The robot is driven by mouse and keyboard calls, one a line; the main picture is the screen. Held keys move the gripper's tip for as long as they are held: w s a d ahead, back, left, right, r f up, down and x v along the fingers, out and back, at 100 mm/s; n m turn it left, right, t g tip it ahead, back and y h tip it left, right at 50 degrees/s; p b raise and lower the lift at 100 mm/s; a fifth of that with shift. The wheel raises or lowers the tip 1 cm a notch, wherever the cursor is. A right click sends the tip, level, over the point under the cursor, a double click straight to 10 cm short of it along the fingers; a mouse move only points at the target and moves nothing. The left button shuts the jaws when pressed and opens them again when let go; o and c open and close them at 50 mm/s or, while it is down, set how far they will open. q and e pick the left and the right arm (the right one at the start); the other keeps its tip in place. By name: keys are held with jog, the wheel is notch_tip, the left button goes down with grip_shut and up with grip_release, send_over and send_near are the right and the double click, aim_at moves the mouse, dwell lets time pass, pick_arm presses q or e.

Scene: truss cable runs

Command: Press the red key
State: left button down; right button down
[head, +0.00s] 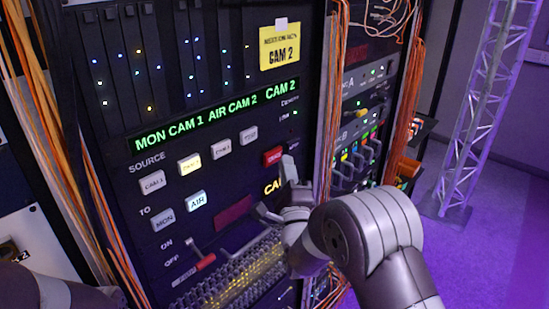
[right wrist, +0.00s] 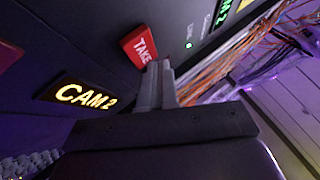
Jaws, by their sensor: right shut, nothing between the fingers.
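The red key (head: 272,156), marked TAKE, sits at the right side of the black rack panel (head: 110,130). It also shows in the right wrist view (right wrist: 139,45), at the upper middle. My right gripper (head: 288,162) is shut and empty. Its fingertips are just beside the red key's right edge in the head view. In the right wrist view the fingertips (right wrist: 161,66) are close to the key's lower right corner. I cannot tell whether they touch it. My left gripper is not in view.
White keys CAM 1 (head: 152,182) and MON (head: 163,221) stand to the left; the CAM 2 source key (head: 190,164) and AIR key (head: 196,201) are lit. A red-handled lever (head: 205,262) is below. Orange cables (head: 328,100) hang right of the panel. A CAM 2 label (right wrist: 86,95) glows below the key.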

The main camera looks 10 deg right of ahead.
jog(key=s+d, duration=0.1)
jog(key=s, duration=0.1)
jog(key=s+d+b, duration=0.1)
jog(key=s+d, duration=0.1)
dwell(0.3)
dwell(0.4)
